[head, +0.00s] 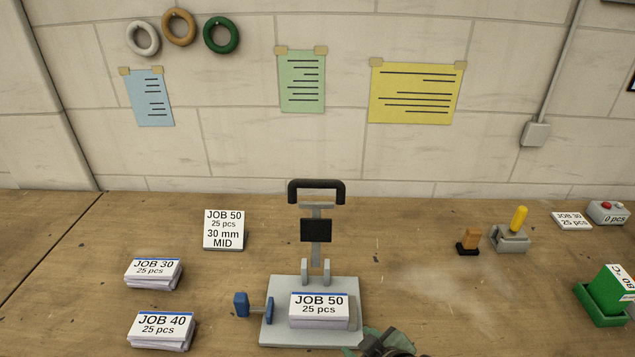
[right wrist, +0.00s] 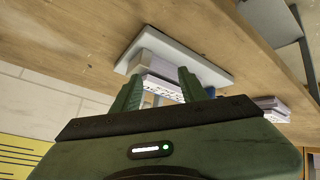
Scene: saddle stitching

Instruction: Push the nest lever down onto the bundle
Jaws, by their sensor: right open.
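The nest is a grey base plate (head: 275,330) with an upright lever (head: 316,255). The lever carries a black block and has a black handle (head: 316,187) at its top, raised above the plate. The JOB 50 bundle (head: 319,310), a white paper stack, lies flat on the plate in front of the lever's hinge. My right gripper (head: 378,341) is at the bottom edge of the head view, just right of the plate's front corner. In the right wrist view, its green fingers (right wrist: 160,82) are apart, with the bundle (right wrist: 162,68) and plate (right wrist: 200,58) beyond them. My left gripper is out of view.
A blue clamp (head: 241,304) sits at the plate's left side. JOB 30 (head: 153,273) and JOB 40 (head: 162,331) stacks and a JOB 50 sign (head: 223,230) stand left. A yellow-handled device (head: 512,238) and a green bin (head: 600,305) stand right.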

